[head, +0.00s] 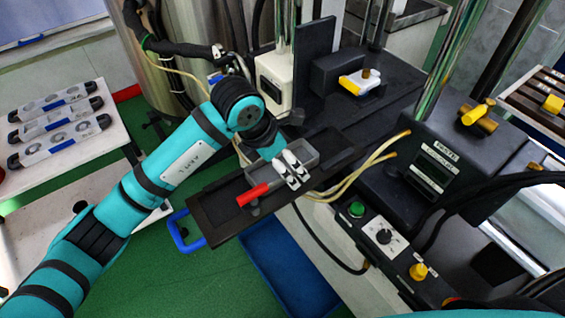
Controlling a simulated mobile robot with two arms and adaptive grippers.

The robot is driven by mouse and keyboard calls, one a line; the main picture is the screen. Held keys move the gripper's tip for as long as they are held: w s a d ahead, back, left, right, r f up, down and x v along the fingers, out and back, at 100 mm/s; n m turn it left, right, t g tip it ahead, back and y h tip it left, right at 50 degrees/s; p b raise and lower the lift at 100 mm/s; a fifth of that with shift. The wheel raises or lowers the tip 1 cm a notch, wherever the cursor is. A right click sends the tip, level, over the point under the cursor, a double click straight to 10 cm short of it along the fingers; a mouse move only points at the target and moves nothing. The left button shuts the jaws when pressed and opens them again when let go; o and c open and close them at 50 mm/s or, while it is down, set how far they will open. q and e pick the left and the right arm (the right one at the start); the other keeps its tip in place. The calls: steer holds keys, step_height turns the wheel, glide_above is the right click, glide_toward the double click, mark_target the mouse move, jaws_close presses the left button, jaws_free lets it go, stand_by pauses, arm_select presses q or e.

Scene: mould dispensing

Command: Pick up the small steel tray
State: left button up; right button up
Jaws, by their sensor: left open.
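The small steel tray (309,156) is a shallow grey tray on a long dark shelf (222,212) in the middle of the head view. A red handle (252,195) shows at its near left side. My left gripper (293,180) is open, with its pale fingers over the tray and hiding part of it. I cannot tell whether the fingers touch the tray. My right gripper is out of view.
A black press block with yellow hoses stands right of the shelf, above a control panel (384,236) with knobs. A blue bin (285,270) sits below. A white table (75,160) with several moulds (52,123) is at left.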

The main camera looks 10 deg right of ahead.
arm_select(q)
steer(key=shift+d+f, duration=0.1)
steer(key=shift+f, duration=0.15)
steer(key=c, duration=1.4)
